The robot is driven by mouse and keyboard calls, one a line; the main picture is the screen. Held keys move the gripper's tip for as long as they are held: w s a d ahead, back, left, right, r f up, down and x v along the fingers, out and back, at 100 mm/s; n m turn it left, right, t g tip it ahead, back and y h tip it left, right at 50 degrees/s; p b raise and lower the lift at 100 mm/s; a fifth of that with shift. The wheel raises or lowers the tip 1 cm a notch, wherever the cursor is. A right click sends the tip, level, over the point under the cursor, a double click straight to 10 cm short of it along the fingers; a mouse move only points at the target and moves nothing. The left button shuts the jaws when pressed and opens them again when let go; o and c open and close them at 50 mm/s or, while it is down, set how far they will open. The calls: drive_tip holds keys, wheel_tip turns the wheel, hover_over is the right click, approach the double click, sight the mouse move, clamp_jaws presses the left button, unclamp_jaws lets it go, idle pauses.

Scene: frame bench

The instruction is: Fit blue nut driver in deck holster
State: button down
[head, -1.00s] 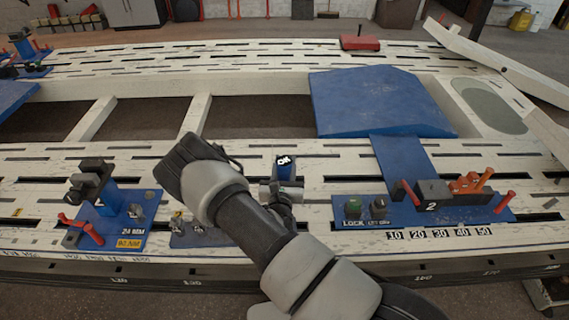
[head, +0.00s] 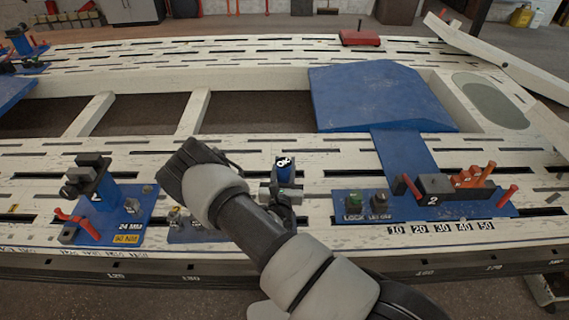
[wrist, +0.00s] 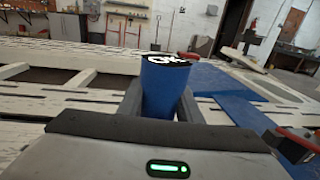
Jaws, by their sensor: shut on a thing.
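The blue nut driver (head: 284,174) shows as a blue cylinder with a black-and-white marked top. My gripper (head: 283,193) is shut on it, partly hidden by my own arm in the head view. In the wrist view the blue nut driver (wrist: 163,88) stands roughly upright between the two grey fingers of my gripper (wrist: 160,105). Its lower end is hidden in both views. I cannot make out the deck holster for certain; my arm and gripper cover the deck around and below the driver.
A blue plate (head: 148,217) with a clamp tower and red handles lies to the left. A small plate with fittings (head: 185,233) is beside my arm. A blue panel (head: 460,211) with buttons and red levers is to the right. White slotted deck (head: 335,165) lies behind.

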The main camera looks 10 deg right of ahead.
drive_tip(key=shift+f+b, duration=0.4)
drive_tip(key=shift+f, duration=0.35)
drive_tip(key=shift+p, duration=0.45)
idle(1.2)
wheel_tip(320, 180, down, 9)
drive_tip(key=b, duration=0.6)
idle(3.3)
drive_tip(key=c, duration=1.2)
unclamp_jaws()
drive_tip(key=shift+f, duration=0.15)
drive_tip(key=p+v, duration=0.3)
drive_tip(key=v, duration=1.4)
drive_tip(key=shift+s, duration=0.2)
